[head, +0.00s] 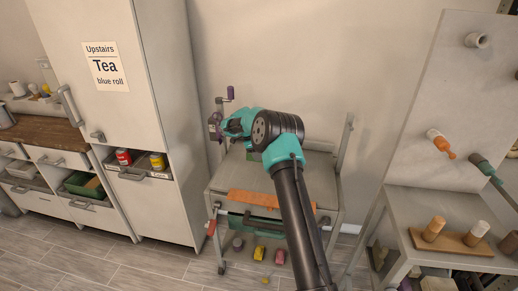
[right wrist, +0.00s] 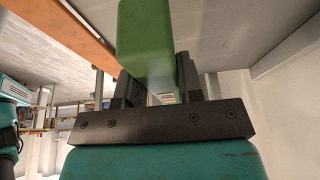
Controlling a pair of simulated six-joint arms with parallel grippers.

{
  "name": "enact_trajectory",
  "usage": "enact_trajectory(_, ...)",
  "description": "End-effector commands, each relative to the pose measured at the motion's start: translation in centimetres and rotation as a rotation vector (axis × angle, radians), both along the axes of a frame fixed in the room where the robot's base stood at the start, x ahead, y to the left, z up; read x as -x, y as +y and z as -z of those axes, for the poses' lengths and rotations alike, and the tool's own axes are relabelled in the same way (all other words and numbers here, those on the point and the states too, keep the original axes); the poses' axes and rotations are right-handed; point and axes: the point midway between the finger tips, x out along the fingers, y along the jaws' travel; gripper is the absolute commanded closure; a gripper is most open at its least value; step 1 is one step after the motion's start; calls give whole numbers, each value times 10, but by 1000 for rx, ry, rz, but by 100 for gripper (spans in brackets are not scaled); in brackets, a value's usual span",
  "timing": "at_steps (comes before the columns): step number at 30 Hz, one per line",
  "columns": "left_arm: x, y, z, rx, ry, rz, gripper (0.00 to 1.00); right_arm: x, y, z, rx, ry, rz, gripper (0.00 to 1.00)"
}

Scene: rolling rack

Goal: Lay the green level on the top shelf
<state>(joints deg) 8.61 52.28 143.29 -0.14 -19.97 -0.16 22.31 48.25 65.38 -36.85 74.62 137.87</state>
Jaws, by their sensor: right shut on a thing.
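My right gripper (right wrist: 157,88) is shut on the green level (right wrist: 147,40), which rises between its two dark fingers in the right wrist view. In the head view my right arm reaches over the rolling rack, and its teal wrist is above the grey top shelf (head: 318,165). My arm hides the rest, and I cannot tell whether the level touches the shelf.
An orange strip (head: 252,200) runs along the rack's front. Lower shelves hold several small items, including a yellow one (head: 259,253). Purple-handled tools (head: 230,92) stand at the rack's left post. A tall cabinet (head: 170,110) is left; a bench with a pegboard (head: 440,100) is right.

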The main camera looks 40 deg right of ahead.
Motion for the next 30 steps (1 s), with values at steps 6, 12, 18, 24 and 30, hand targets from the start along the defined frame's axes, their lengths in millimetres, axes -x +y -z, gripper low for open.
enact_trajectory(6, 0, 0, 0, 0, 0, 0, 100, 0, 0, 1, 1, 0, 2, 95)
enact_trajectory(12, 0, 0, 0, 0, 0, 0, 100, 0, 0, 2, 0, 0, 1, 95)
enact_trajectory(18, 0, 0, 0, 0, 0, 0, 100, 0, 0, 10, 0, 0, 1, 95)
enact_trajectory(24, 0, 0, 0, 0, 0, 0, 100, 0, 0, 27, 0, 1, 1, 95)
enact_trajectory(30, 0, 0, 0, 0, 0, 0, 100, 0, -1, 46, 1, 1, 1, 95)
